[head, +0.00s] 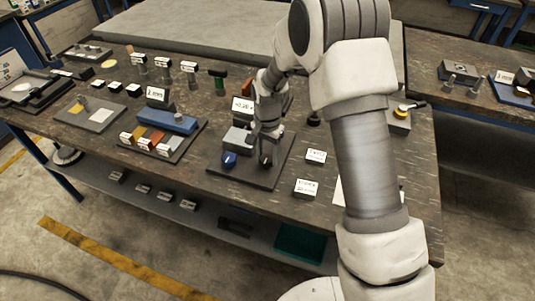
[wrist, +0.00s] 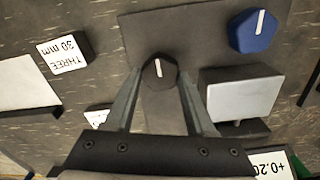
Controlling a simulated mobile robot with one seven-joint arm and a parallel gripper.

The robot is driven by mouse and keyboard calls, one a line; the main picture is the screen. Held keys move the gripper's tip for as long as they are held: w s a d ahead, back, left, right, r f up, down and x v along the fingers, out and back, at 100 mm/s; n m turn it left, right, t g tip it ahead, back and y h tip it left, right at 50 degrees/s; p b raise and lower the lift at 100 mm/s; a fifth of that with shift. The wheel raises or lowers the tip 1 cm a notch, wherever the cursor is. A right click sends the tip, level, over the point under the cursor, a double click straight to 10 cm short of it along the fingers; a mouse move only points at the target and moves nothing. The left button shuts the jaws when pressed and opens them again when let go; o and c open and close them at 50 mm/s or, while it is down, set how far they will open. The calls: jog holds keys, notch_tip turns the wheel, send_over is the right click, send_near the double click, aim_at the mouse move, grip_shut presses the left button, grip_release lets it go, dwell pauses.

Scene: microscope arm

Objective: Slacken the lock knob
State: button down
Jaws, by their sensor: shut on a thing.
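A black faceted knob (wrist: 158,72) with a white mark sits between the two fingertips of my gripper (wrist: 161,80) in the wrist view. The mark runs almost straight up and down in that picture. In the head view the black knob (head: 265,161) shows at the front of a dark plate (head: 263,181), just below my gripper (head: 268,146). My gripper is shut on the black knob. A blue knob (wrist: 253,31) with a white mark tilted slightly right stands apart on the same plate, clear of the fingers. It also shows in the head view (head: 229,160).
A light grey block (wrist: 240,96) stands close to the right finger. Behind it is a sign reading about +0.20 (head: 243,104). A THREE 30 mm label block (wrist: 63,53) lies beside the plate. A tray with a blue device (head: 168,121) stands left on the bench.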

jog(key=n, duration=0.4)
jog(key=shift+b, duration=0.35)
jog(key=n, duration=0.3)
jog(key=shift+a+n, duration=0.15)
jog(key=shift+n, duration=0.25)
jog(key=n, duration=0.4)
jog(key=shift+a+n, duration=0.15)
jog(key=shift+n, duration=1.65)
jog(key=shift+c, duration=1.2)
grip_release()
